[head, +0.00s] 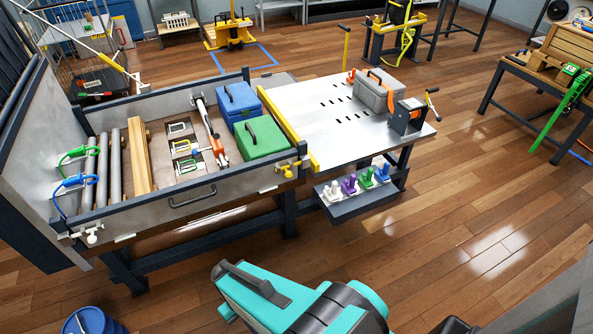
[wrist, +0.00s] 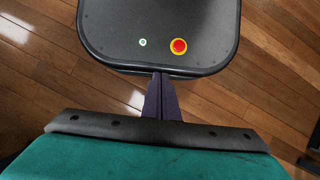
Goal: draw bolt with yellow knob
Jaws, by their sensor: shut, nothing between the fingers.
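A bolt with a yellow knob (head: 287,171) sits at the front right corner of the long grey drawer frame (head: 215,190), beside a yellow bar (head: 290,130). Whether the bolt is drawn or seated is too small to tell. My gripper (wrist: 161,80) shows in the wrist view with its dark fingers together and nothing between them. It points over a black panel of my own body, well away from the bolt. The bolt is not in the wrist view. In the head view my teal arm is low in the middle, and the fingers are not seen there.
Another bolt with a pale knob (head: 92,236) is at the drawer's front left corner. Blue (head: 237,100) and green (head: 262,138) boxes lie inside the frame. A low shelf (head: 350,205) holds several coloured clamps right of the bolt. Floor in front is clear, except a blue drum (head: 90,321).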

